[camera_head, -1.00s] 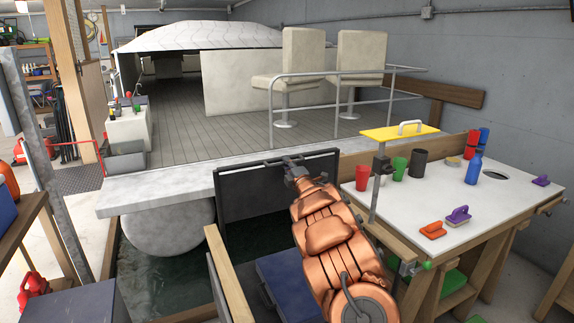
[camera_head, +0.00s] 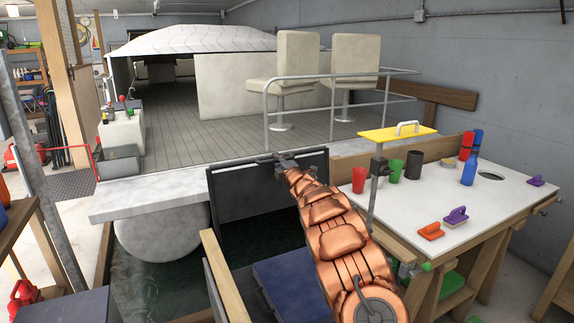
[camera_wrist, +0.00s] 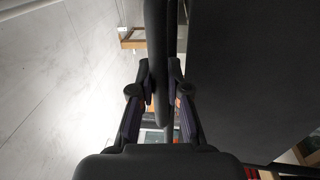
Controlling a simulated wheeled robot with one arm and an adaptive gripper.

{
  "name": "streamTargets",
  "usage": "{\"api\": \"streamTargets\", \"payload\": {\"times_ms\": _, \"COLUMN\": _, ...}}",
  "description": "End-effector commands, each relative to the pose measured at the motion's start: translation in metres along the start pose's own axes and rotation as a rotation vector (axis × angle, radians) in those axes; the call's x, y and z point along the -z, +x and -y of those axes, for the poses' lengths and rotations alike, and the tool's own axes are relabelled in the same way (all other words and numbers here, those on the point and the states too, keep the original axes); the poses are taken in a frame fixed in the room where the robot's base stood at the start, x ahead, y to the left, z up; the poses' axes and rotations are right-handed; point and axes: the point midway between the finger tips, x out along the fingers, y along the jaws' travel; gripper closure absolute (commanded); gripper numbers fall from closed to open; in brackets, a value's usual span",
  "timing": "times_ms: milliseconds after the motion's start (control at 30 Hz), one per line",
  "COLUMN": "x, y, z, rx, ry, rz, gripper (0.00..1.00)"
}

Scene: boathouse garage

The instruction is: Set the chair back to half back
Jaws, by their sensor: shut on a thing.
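The chair has a dark back panel (camera_head: 238,192), a blue seat (camera_head: 287,284) and a pale wooden armrest (camera_head: 226,275). The back stands near upright, leaning slightly away from the seat. My gripper (camera_head: 284,160) is at the bar along the top edge of the back. In the wrist view my gripper (camera_wrist: 162,88) is shut on this dark bar (camera_wrist: 162,40), which runs between both fingers. The broad dark panel (camera_wrist: 245,75) fills the right side there. My arm hides part of the back and seat, and the reclining joint is not visible.
A white-topped workbench (camera_head: 450,213) with cups, a blue bottle (camera_head: 470,170) and brushes stands close to the right of my arm. A pale ledge (camera_head: 150,198) and dark water (camera_head: 150,285) lie to the left. The boat deck with railing (camera_head: 266,115) is behind the back.

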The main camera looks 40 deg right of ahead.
Motion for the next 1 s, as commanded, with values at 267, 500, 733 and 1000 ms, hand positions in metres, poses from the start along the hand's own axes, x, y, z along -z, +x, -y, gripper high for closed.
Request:
{"api": "streamTargets", "payload": {"times_ms": 267, "x": 0.004, "y": 0.018, "z": 0.005, "rx": 0.001, "ry": -0.004, "rz": -0.005, "gripper": 1.0}}
{"api": "streamTargets", "payload": {"times_ms": 500, "x": 0.002, "y": 0.019, "z": 0.005, "rx": 0.003, "ry": -0.006, "rz": -0.002, "gripper": 1.0}}
{"api": "streamTargets", "payload": {"times_ms": 733, "x": 0.001, "y": 0.019, "z": 0.005, "rx": 0.003, "ry": -0.006, "rz": -0.001, "gripper": 0.76}}
{"api": "streamTargets", "payload": {"times_ms": 1000, "x": -0.002, "y": 0.018, "z": 0.003, "rx": 0.001, "ry": -0.005, "rz": 0.004, "gripper": 0.59}}
